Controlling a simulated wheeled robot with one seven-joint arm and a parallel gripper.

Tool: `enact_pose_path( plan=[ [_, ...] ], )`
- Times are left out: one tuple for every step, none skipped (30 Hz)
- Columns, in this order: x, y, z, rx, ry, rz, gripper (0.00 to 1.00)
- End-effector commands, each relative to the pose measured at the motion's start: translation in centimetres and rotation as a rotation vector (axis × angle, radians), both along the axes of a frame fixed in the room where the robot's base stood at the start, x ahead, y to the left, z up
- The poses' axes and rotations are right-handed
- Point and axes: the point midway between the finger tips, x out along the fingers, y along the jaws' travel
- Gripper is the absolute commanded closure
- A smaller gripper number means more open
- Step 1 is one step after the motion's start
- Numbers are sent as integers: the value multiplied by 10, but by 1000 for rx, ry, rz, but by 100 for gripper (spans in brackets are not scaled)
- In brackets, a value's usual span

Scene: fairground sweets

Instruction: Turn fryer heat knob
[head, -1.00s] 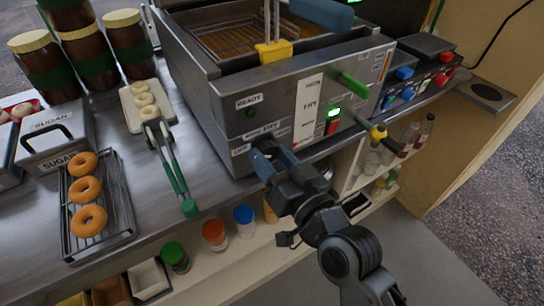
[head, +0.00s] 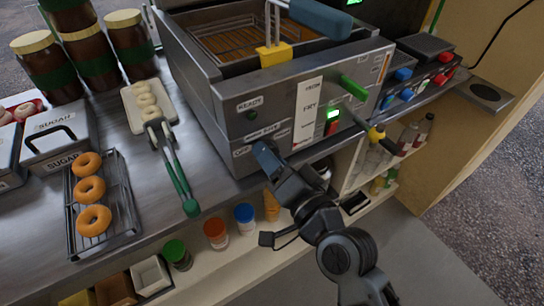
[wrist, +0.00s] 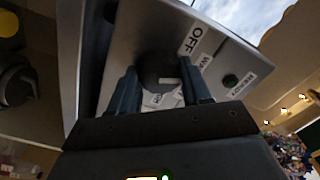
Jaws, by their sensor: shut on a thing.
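The fryer (head: 230,101) stands on the steel counter with its front panel facing my arm. The heat knob (wrist: 158,70) is a dark round knob with a pale mark, seen in the wrist view between my two fingers. Labels surround it, including OFF (wrist: 196,38). My gripper (wrist: 160,88) is shut on the knob, with one finger on each side. In the head view my gripper (head: 262,152) is at the lower left of the fryer panel and hides the knob. A READY label (head: 249,104) sits above it with a dark green lamp (wrist: 230,80).
Tongs (head: 178,170) and a rack (head: 116,215) of doughnuts lie on the counter at left. Shelves with jars are below.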

Motion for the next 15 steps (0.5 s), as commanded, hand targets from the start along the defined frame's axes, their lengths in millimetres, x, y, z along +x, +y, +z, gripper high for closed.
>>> enact_pose_path(
  plan=[
    [0,-1,0,4,3,-1,82],
    [0,-1,0,6,5,-1,82],
    [0,-1,0,8,6,-1,82],
    [0,-1,0,9,7,-1,82],
    [0,-1,0,9,7,-1,82],
    [0,0,-1,10,8,-1,82],
    [0,0,-1,10,8,-1,82],
    [0,0,-1,10,8,-1,82],
    [0,0,-1,9,7,-1,82],
    [0,0,-1,9,7,-1,82],
    [0,-1,-1,9,7,-1,82],
    [0,-1,-1,9,7,-1,82],
    [0,-1,-1,9,7,-1,82],
    [0,-1,-1,9,7,-1,51],
    [0,-1,-1,9,7,-1,47]
  ],
)
